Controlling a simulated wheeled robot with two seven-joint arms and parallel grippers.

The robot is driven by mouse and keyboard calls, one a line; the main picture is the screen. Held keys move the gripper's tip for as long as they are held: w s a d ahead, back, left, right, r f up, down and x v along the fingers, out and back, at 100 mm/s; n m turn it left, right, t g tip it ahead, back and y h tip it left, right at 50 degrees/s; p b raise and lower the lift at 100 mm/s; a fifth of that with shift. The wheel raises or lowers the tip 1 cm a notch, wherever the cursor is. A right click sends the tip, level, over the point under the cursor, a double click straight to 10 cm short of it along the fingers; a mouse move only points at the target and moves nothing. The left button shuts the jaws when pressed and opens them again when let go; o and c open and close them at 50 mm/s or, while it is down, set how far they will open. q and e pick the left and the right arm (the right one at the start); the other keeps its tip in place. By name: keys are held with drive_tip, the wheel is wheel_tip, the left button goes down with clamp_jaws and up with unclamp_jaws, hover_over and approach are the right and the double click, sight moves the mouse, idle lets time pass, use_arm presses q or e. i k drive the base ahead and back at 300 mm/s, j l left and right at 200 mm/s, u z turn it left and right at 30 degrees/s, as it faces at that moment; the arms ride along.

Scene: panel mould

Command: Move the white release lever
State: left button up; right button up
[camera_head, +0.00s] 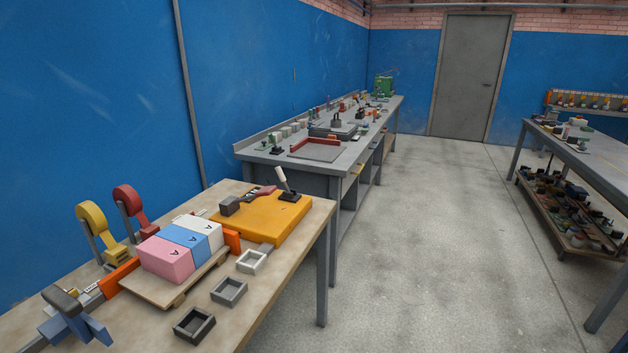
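A white lever (281,179) stands up from a small black base (289,197) at the far right part of an orange-yellow plate (268,222). It leans a little to the left. The plate lies on the near wooden-topped workbench. Beside the lever on the plate are a dark grey block (230,205) and a dark red piece (262,192). Neither of my grippers shows in this view, and nothing is touching the lever.
Pink (165,259), blue (186,243) and white (203,231) blocks sit on a wooden board between orange end pieces. Yellow (91,219) and red (127,199) upright handles stand behind. Small square trays (229,291) line the front. Open floor (440,230) lies to the right.

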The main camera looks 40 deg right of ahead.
sight(281, 174)
drive_tip(key=z, duration=1.05)
